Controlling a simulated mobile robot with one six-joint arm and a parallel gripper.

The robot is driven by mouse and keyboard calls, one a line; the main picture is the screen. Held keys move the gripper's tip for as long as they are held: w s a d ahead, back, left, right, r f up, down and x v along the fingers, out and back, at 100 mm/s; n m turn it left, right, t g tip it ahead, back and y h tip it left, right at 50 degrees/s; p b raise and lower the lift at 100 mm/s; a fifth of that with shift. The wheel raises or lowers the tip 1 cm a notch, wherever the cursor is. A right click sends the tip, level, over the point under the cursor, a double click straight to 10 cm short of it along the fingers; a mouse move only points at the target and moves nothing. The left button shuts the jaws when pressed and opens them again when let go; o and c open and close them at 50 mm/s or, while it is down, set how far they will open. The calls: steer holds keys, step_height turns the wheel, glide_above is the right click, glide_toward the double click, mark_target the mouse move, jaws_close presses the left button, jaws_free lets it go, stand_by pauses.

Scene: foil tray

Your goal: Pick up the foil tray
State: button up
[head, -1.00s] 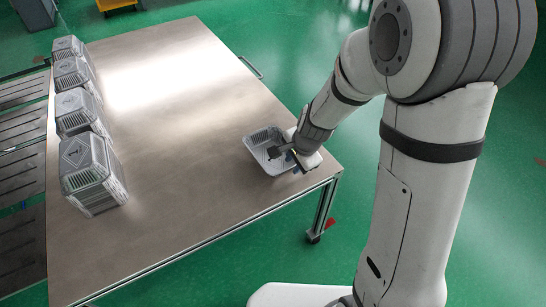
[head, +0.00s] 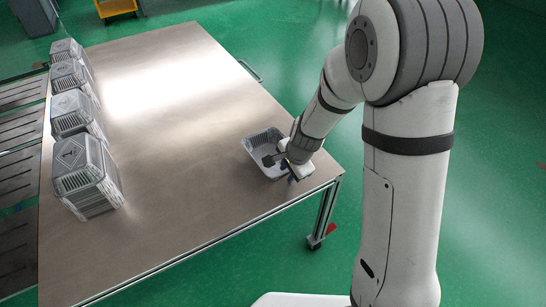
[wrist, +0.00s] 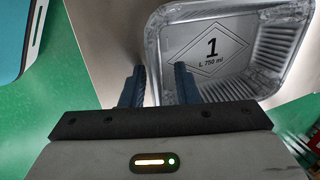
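The foil tray (head: 260,142), a shallow silver pan with ribbed walls, sits alone near the right corner of the metal table. In the wrist view the tray (wrist: 282,42) fills the upper right, its floor printed with a diamond, a "1" and "L 750 ml". My gripper (head: 280,167) is at the tray's near right side. In the wrist view its two dark blue fingers (wrist: 160,78) are apart. The right finger shows over the tray's inside and the left one outside its wall. The wall runs between them; I see no clear contact.
Stacks of foil trays (head: 86,172) stand in a row along the left of the table (head: 170,170). Slatted dark panels (head: 20,180) lie beyond that edge. The table's middle is clear. Green floor surrounds it.

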steer(key=shift+f, duration=0.1)
steer(key=shift+c, duration=0.3)
jaws_close()
